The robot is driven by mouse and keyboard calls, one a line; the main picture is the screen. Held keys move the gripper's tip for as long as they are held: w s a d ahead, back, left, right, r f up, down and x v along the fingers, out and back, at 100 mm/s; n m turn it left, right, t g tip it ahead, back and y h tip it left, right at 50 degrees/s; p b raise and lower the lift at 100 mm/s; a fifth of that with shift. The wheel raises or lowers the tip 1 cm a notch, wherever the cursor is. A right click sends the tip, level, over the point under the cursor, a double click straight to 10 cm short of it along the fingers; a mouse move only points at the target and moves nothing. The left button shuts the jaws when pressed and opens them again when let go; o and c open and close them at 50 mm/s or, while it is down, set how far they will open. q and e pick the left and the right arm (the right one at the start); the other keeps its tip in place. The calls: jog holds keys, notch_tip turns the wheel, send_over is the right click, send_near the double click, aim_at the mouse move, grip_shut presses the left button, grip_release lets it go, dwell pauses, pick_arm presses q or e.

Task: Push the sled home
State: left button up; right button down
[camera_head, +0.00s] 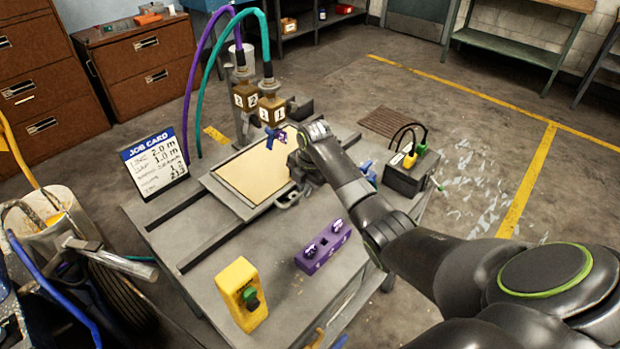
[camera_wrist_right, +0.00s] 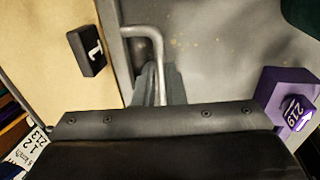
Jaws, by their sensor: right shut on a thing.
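The sled (camera_head: 255,178) is a flat tray with a tan panel, on dark rails across the grey workbench (camera_head: 205,235). Its tan panel also fills the left of the right wrist view (camera_wrist_right: 40,55). A bent grey metal handle (camera_wrist_right: 158,50) stands out from the sled's edge; in the head view the handle (camera_head: 289,203) is partly covered by my right wrist. My right gripper (camera_wrist_right: 153,85) is shut on this handle, with its fingertips around the bar. In the head view its fingers are largely hidden. My left gripper is not in view.
Two brown nozzle units (camera_head: 258,102) with purple and teal hoses stand behind the sled. A job card (camera_head: 154,164) stands at left. A yellow box with a green button (camera_head: 241,293) and a purple block (camera_head: 323,250) sit at the front. A black box (camera_head: 408,172) stands right.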

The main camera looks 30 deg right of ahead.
jog(key=s+a+p, duration=0.1)
jog(key=a, duration=0.1)
jog(key=a+p, duration=0.1)
jog(key=a, duration=0.2)
jog(key=s+a+p, duration=0.1)
jog(key=a+p, duration=0.1)
jog(key=shift+s+a+r, duration=0.3)
jog(key=shift+r, duration=0.1)
jog(key=s+a+p, duration=0.1)
jog(key=a, duration=0.2)
jog(key=s+a+p, duration=0.1)
jog(key=a+p, duration=0.1)
jog(key=a, duration=0.1)
jog(key=s+a+p, duration=0.1)
jog(key=a, duration=0.2)
jog(key=shift+s+f+p, duration=0.1)
jog(key=shift+f+p, duration=0.15)
jog(key=shift+p, duration=0.05)
jog(key=shift+s+a, duration=0.2)
jog(key=shift+a, duration=0.45)
jog(key=shift+a+f, duration=0.1)
jog(key=shift+f, duration=0.05)
jog(key=c, duration=1.5)
grip_release()
jog(key=shift+s+a, duration=0.1)
jog(key=shift+a, duration=0.1)
jog(key=shift+d, duration=0.1)
